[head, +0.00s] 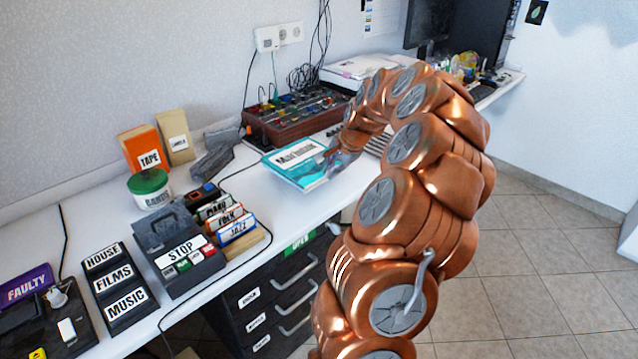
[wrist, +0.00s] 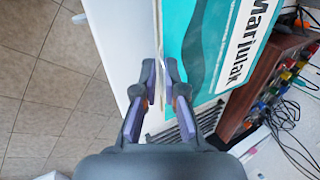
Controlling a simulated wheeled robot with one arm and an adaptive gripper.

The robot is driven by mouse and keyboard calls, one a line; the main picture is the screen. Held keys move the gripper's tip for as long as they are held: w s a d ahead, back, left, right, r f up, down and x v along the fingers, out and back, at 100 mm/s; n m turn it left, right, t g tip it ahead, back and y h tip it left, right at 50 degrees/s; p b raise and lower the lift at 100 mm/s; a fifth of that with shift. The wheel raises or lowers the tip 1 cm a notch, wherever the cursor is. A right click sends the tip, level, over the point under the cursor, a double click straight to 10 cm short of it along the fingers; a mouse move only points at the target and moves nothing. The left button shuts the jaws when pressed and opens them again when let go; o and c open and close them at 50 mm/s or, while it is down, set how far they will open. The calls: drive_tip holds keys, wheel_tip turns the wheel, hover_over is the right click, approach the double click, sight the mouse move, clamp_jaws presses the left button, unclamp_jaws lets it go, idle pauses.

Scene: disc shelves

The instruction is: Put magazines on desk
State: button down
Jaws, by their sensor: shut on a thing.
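A teal and white magazine (head: 296,163) with a large "Mariulak" title is over the white desk (head: 205,200), near its front edge, in the head view. My gripper (wrist: 159,88) is shut on the near edge of the magazine, which also shows in the wrist view (wrist: 205,45). The magazine looks roughly flat. I cannot tell whether it touches the desk or hangs just above it. My arm hides part of the desk to the right. No other magazine can be made out clearly.
A mixer with colored knobs (head: 290,115) stands behind the magazine. A cassette player (head: 180,255), a green-lidded jar (head: 149,188) and an orange tape box (head: 145,150) stand to the left. Black drawers (head: 275,305) are under the desk. Some desk left of the magazine is clear.

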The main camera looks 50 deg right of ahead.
sight(321, 183)
drive_tip(key=shift+w+a+f, duration=0.1)
drive_tip(key=shift+w+a, duration=0.35)
drive_tip(key=shift+a, duration=0.3)
drive_tip(key=shift+w+a+f, duration=0.1)
drive_tip(key=shift+w+a, duration=0.3)
drive_tip(key=shift+a, duration=0.3)
drive_tip(key=shift+f, duration=1.8)
drive_tip(key=c, duration=1.2)
unclamp_jaws()
drive_tip(key=shift+c, duration=0.2)
drive_tip(key=v, duration=1.2)
